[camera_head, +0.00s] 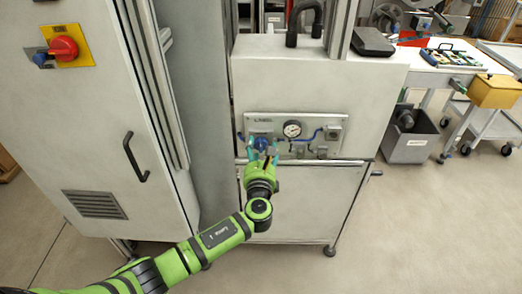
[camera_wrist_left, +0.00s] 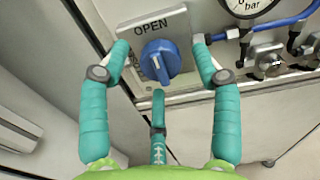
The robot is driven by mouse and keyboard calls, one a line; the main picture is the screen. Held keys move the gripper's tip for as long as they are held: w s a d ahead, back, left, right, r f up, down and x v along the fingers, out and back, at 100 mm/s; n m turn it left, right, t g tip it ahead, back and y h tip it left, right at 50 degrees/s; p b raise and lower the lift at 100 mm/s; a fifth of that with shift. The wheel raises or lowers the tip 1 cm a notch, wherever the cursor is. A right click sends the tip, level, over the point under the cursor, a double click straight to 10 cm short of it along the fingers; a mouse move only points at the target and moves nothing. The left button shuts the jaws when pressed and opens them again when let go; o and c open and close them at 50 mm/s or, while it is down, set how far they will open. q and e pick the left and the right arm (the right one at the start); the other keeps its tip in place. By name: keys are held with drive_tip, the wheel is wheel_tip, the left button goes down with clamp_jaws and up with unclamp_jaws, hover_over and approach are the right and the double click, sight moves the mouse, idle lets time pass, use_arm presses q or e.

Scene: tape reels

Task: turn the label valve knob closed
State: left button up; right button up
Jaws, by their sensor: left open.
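The blue valve knob (camera_wrist_left: 160,61) sits on a metal plate marked "OPEN" in the left wrist view. In the head view the knob (camera_head: 261,143) is on the left part of the valve panel (camera_head: 310,121). My left gripper (camera_wrist_left: 160,62) is open, with one teal finger to each side of the knob and a third finger below it. The knob's ridge runs roughly up and down, tilted slightly. I cannot tell whether any finger touches it. Part of the plate's lettering is hidden by the left finger. My right gripper is not in view.
A pressure gauge (camera_head: 292,129) and blue tubing (camera_wrist_left: 282,24) are right of the knob. A tall grey cabinet (camera_head: 60,130) with a red switch (camera_head: 63,48) stands on the left. A grey bin (camera_head: 410,145) and a trolley stand on the right. The floor in front is clear.

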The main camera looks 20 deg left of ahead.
use_arm(q)
drive_tip(key=shift+c, duration=0.8)
drive_tip(key=c, duration=1)
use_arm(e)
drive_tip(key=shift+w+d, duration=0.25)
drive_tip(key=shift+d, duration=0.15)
